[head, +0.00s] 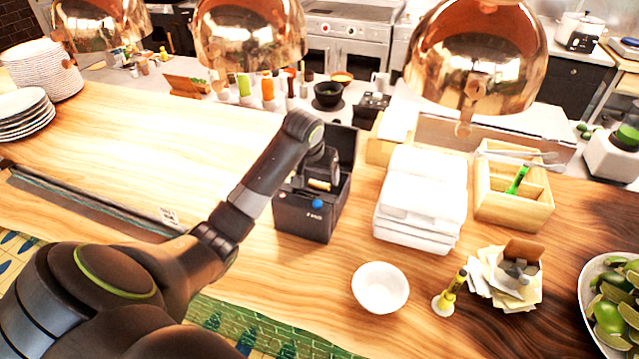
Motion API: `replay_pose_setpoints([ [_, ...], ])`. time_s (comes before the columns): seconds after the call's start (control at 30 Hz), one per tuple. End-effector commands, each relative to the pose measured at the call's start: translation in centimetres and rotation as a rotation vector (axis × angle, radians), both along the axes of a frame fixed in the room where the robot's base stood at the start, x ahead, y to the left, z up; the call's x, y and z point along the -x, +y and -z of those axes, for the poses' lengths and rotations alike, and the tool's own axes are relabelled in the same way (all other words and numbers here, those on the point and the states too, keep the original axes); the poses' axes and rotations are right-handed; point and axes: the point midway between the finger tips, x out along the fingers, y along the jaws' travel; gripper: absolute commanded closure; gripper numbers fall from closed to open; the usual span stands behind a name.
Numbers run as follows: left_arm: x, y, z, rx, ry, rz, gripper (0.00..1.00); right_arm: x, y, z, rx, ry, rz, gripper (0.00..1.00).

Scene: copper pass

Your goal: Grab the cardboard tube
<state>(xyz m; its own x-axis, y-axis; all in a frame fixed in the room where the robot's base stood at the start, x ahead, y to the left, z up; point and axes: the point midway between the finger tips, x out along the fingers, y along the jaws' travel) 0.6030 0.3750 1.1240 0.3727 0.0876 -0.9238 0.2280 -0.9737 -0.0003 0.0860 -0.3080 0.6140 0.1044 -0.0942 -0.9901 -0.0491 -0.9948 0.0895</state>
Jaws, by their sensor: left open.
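A small tan cylinder, which looks like the cardboard tube (318,184), lies inside an open black box (303,216) with a blue button on its front. The box looks like a receipt printer with its lid raised at the back. My left arm reaches in from the lower left, and my left gripper (321,172) points down into the box, right at the tube. The jaws are open; their tips are dark against the dark box, so I cannot tell whether they touch the tube. My right gripper is not in view.
White stacked boxes (420,200) stand right of the black box, with a wooden caddy (513,205) beyond. A white bowl (380,288), a paper spike with slips (508,275) and a lime bowl (588,300) are in front. Copper lamps (478,55) hang above.

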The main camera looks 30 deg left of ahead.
Motion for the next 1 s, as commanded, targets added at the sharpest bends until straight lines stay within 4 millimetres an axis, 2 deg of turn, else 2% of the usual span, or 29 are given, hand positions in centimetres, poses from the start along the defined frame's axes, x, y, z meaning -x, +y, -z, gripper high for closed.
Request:
replay_pose_setpoints([
  [0.2,-1.1,0.4,1.9,0.003,0.004,-0.001,0.22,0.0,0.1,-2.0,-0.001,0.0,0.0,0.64],
  [0.4,-1.8,0.6,3.9,0.001,0.003,-0.001,0.22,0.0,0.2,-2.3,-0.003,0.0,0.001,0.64],
  [0.7,-2.0,0.6,4.3,0.0,0.0,-0.001,0.22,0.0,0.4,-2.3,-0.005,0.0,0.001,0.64],
  [0.77,-2.0,0.6,4.3,0.0,0.0,-0.001,0.27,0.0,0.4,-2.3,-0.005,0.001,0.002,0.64],
  [1.0,-2.0,0.6,4.3,0.0,0.0,-0.001,0.58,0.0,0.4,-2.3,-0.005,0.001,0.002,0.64],
])
